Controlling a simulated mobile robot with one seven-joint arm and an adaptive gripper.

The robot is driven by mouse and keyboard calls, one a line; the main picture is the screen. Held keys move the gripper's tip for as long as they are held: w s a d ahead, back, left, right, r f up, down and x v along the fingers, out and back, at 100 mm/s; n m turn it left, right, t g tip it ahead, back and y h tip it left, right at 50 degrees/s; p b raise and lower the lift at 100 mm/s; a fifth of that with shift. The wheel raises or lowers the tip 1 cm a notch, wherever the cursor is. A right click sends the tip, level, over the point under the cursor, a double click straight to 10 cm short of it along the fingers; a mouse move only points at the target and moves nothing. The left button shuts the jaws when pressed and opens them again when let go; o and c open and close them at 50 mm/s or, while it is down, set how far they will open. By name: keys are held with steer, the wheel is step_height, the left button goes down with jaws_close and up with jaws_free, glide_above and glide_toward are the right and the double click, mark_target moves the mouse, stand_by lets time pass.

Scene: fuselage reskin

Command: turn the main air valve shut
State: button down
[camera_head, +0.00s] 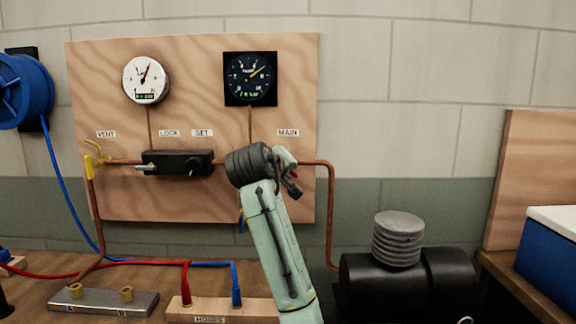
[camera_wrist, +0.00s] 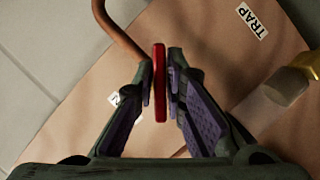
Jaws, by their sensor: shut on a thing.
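The main air valve's red handle (camera_wrist: 159,62) stands between my fingers in the wrist view, seen edge-on as a narrow red bar. My gripper (camera_wrist: 160,88) is shut on it, with a finger pad on each side. In the head view my gripper (camera_head: 291,182) is at the copper pipe below the MAIN label (camera_head: 288,132), and only a speck of red shows there. My wrist and fingers hide most of the valve, and its body cannot be made out. I cannot tell how far the handle is turned.
A plywood panel (camera_head: 200,75) carries a white gauge (camera_head: 146,80), a dark gauge (camera_head: 250,79) and a black regulator (camera_head: 178,162). Copper pipe (camera_head: 331,215) drops to a black compressor (camera_head: 405,280). The wrist view shows a TRAP label (camera_wrist: 252,20) and a brass fitting (camera_wrist: 290,84).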

steer(key=m+y+p, duration=0.1)
steer(key=m+y, duration=0.1)
steer(key=m, duration=0.1)
steer(key=shift+r+m+g+p, duration=0.1)
steer(key=shift+m+g+p, duration=0.2)
steer(key=shift+m+p, duration=0.1)
steer(key=shift+m+y, duration=1)
steer(key=shift+m, duration=0.1)
steer(key=c, duration=1.7)
jaws_free()
steer(key=v, duration=1.2)
